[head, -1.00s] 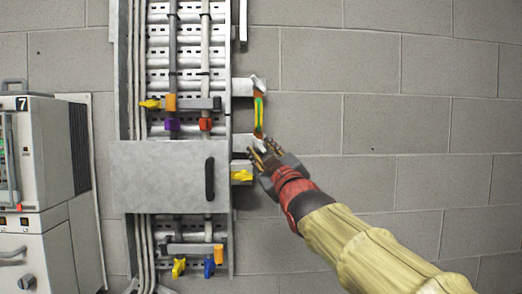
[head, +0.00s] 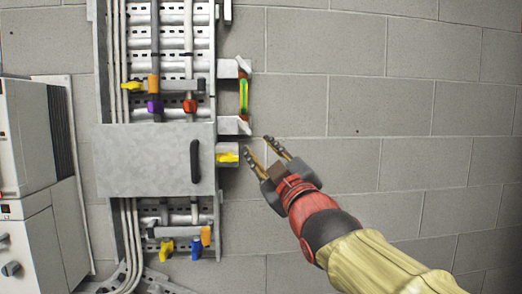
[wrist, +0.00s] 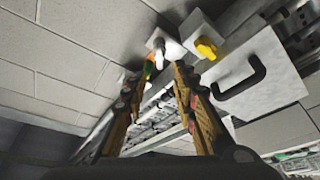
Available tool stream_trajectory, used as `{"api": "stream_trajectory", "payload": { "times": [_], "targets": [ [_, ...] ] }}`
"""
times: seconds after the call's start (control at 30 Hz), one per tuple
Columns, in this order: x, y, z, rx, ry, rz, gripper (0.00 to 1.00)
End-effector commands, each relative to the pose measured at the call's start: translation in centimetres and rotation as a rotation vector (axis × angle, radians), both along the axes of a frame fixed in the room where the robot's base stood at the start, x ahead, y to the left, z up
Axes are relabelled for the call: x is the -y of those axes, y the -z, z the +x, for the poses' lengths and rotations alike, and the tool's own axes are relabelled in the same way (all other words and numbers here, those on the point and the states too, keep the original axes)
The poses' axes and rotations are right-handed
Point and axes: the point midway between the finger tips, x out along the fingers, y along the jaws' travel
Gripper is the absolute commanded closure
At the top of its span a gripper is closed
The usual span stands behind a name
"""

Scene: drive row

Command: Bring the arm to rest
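My gripper (head: 259,146) is open and empty in the head view, in front of the block wall. Its fingertips are apart, to the right of a yellow knob (head: 227,157) on a small grey bracket, and below a green and orange handle (head: 243,97) held between two grey brackets. In the wrist view both fingers of my gripper (wrist: 158,80) show spread, with the yellow knob (wrist: 206,48) beyond and to the right. The green and orange piece (wrist: 149,68) is partly hidden by the fingers there.
A grey cover panel with a black handle (head: 195,161) is on the rack left of my gripper. Yellow, blue, orange, red and purple fittings sit on the rack's pipes. A white cabinet (head: 30,150) stands at the far left. The block wall (head: 400,110) at right is bare.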

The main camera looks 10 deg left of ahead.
Motion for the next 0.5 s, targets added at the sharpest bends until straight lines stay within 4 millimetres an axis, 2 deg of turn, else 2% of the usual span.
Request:
{"api": "stream_trajectory", "payload": {
  "times": [0.17, 0.27, 0.37, 0.4, 0.5],
  "targets": [
    [0.0, 0.2, 0.1, -0.015, -0.003, 0.011, 0.72],
    [0.2, 2.0, 0.8, -0.096, 0.006, 0.019, 0.72],
    [0.7, 6.4, 1.6, -0.235, 0.026, 0.019, 0.72],
    [1.0, 8.5, 1.8, -0.3, 0.036, 0.02, 0.72],
    [2.0, 14.0, 1.2, -0.468, 0.07, 0.02, 0.72]
  ]
}}
